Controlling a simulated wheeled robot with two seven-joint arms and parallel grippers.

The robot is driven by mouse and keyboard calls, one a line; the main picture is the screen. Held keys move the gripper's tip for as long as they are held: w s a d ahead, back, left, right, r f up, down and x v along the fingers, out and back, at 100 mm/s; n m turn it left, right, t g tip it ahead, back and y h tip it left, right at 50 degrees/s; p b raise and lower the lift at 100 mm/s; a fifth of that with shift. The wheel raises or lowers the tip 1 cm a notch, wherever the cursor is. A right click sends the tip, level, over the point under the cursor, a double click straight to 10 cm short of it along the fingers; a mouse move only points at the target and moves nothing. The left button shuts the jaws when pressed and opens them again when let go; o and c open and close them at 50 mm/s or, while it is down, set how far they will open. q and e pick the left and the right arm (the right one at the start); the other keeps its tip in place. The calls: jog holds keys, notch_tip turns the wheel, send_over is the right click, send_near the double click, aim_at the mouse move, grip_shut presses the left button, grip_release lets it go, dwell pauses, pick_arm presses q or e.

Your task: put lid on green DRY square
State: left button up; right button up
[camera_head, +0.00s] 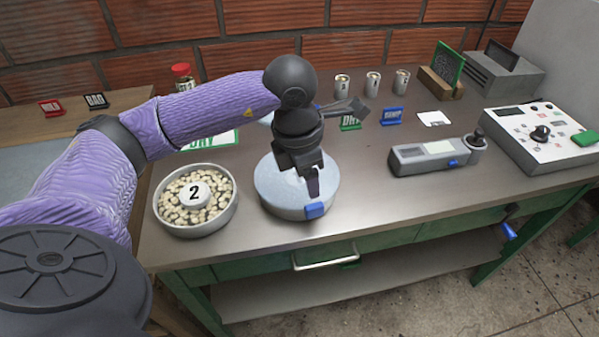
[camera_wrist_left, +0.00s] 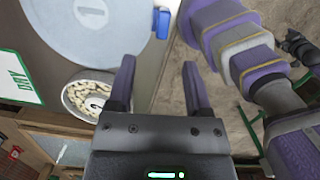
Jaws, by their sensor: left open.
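A round pale grey lid (camera_head: 268,185) with a blue tab (camera_head: 315,210) lies near the table's front edge; a container may be under it, I cannot tell. My left gripper (camera_head: 313,190) is over the lid's right part, near the tab. In the left wrist view my left gripper (camera_wrist_left: 158,65) is open and empty, with the lid (camera_wrist_left: 70,35) left of its fingers and apart from them in the picture. The green-bordered white DRY square (camera_head: 222,140) lies behind, partly hidden by my left arm; it also shows in the left wrist view (camera_wrist_left: 17,75).
A pan of pale beans marked 2 (camera_head: 172,222) stands left of the lid. A grey handheld device (camera_head: 410,160) and a control box (camera_head: 530,150) lie to the right. Small DRY (camera_head: 350,124) and blue (camera_head: 391,117) signs and several tins (camera_head: 373,83) stand behind.

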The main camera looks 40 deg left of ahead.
aim_at(314, 205)
pick_arm(q)
jog(key=f, duration=0.2)
jog(key=f+b, duration=0.1)
jog(key=f, duration=0.2)
jog(key=w+d+f+b, duration=0.1)
jog(key=f, duration=0.2)
jog(key=shift+r, duration=0.1)
jog(key=shift+c, duration=0.9)
grip_shut()
pick_arm(e)
jog(key=shift+s+d+f, duration=0.35)
jog(key=shift+f, duration=0.2)
jog(key=shift+s+d+f, duration=0.3)
jog(key=shift+f, duration=0.25)
jog(key=shift+w, duration=0.15)
